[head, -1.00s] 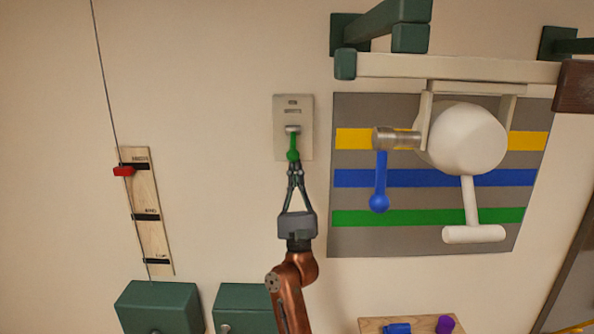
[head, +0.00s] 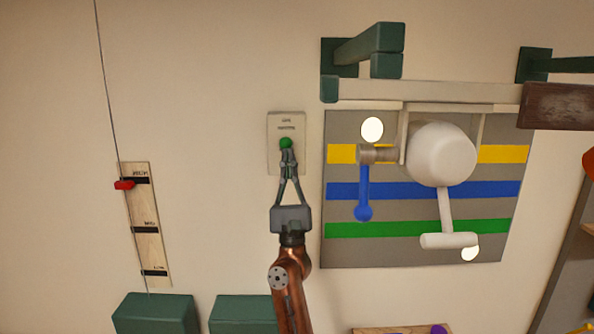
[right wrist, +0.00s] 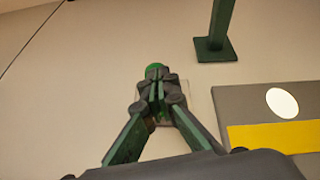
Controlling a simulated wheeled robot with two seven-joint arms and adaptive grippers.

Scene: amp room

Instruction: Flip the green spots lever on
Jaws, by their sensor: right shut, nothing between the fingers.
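The green lever's round knob (head: 286,143) shows on a pale wall plate (head: 287,121) left of the striped panel. The lever's stem is hidden behind the fingers, and the knob looks raised. My right gripper (head: 288,155) is shut with its fingertips right at the knob, just below it in the head view. In the right wrist view the green knob (right wrist: 155,71) shows just beyond the closed fingertips (right wrist: 156,88). I cannot tell whether they touch. White light spots (head: 372,129) show on the striped panel (head: 400,257). My left gripper is not in view.
A green bracket (head: 368,46) juts out above. Wall around the plate is bare.

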